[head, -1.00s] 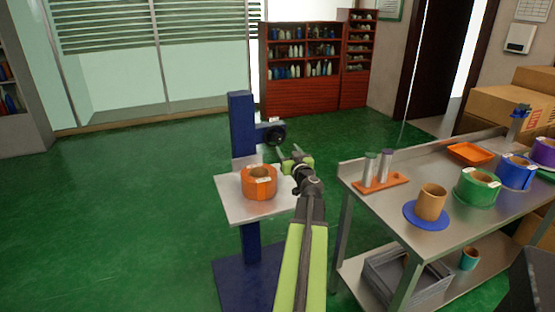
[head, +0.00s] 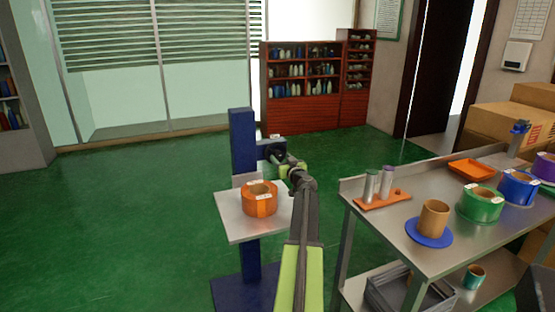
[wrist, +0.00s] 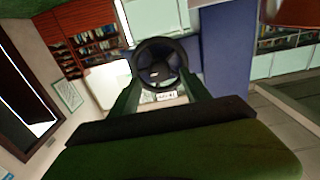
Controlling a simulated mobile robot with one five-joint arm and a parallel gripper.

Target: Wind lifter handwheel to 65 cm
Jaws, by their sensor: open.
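The lifter is a blue column (head: 243,150) with a grey platform (head: 240,228) on its front. An orange roll (head: 260,199) with a label stands on the platform. The black handwheel (wrist: 159,62) is at the end of a blue housing on the column's right side. In the head view my gripper (head: 287,166) reaches the handwheel and mostly hides it. In the wrist view the wheel lies straight ahead, between my two dark fingers, which are open. I cannot tell whether they touch the rim. A small white label (wrist: 166,96) shows below the wheel, too small to read.
A steel workbench (head: 395,228) stands to the right of my arm. It holds an orange tray (head: 472,170), a cardboard core on a blue disc (head: 433,240) and several coloured rolls. A red cabinet (head: 316,120) stands behind. The green floor at left is clear.

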